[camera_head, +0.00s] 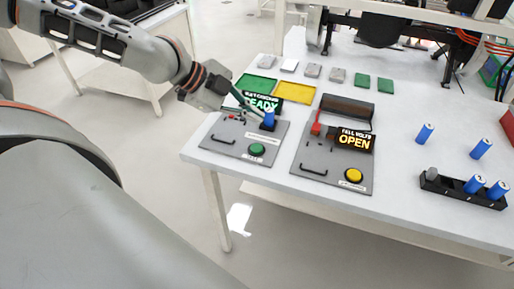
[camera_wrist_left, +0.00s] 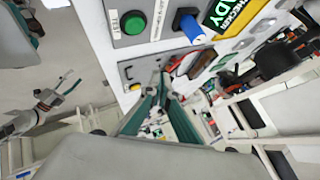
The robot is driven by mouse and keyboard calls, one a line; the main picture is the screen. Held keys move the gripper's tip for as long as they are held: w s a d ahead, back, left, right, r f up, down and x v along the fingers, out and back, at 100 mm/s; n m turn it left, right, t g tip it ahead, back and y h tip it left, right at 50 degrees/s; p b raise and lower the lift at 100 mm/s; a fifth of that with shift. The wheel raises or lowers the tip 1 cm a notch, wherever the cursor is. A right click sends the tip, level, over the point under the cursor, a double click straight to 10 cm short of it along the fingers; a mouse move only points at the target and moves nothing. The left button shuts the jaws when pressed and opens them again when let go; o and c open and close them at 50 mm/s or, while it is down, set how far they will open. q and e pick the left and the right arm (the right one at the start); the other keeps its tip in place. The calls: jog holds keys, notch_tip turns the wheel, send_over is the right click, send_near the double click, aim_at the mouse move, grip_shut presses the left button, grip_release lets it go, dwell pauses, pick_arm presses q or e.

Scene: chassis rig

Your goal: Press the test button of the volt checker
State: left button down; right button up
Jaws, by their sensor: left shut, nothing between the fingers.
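A grey panel with a lit sign reading READY (camera_head: 263,102) bears a green button (camera_head: 257,149) and an upright blue cell (camera_head: 268,120). In the left wrist view, the green button (camera_wrist_left: 134,22) is labelled TEST and the sign ends in CHECKER. My left gripper (camera_head: 243,100) is shut and empty, above the first panel's back, apart from both buttons. My right gripper (camera_wrist_left: 71,80) shows small and open in the left wrist view.
Green and yellow trays (camera_head: 294,91) lie behind the panels, with several grey and green blocks beyond. Loose blue cells (camera_head: 425,133) stand at right, near a black rack (camera_head: 455,190) holding more. The white table (camera_head: 400,215) is clear around the panels' front.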

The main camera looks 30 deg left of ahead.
aim_at(254, 149)
pick_arm(q)
notch_tip(254, 149, down, 4)
jog(key=b, duration=0.3)
jog(key=shift+r, duration=0.1)
notch_tip(254, 149, down, 3)
jog(key=b, duration=0.3)
jog(key=shift+f, duration=0.35)
jog(key=shift+f+b, duration=0.25)
jog(key=shift+b, duration=0.05)
jog(key=shift+f, duration=0.25)
pick_arm(e)
jog(key=shift+n, duration=0.3)
jog(key=f, duration=0.2)
jog(key=d+f, duration=0.1)
jog(key=f, duration=0.2)
jog(key=shift+w+d+f, duration=0.25)
jog(key=shift+d+f, duration=0.05)
jog(key=shift+d, duration=0.05)
jog(key=shift+s+f, duration=0.1)
jog(key=shift+s, duration=0.05)
pick_arm(q)
jog(key=shift+f, duration=0.1)
pick_arm(e)
jog(key=shift+f, duration=0.1)
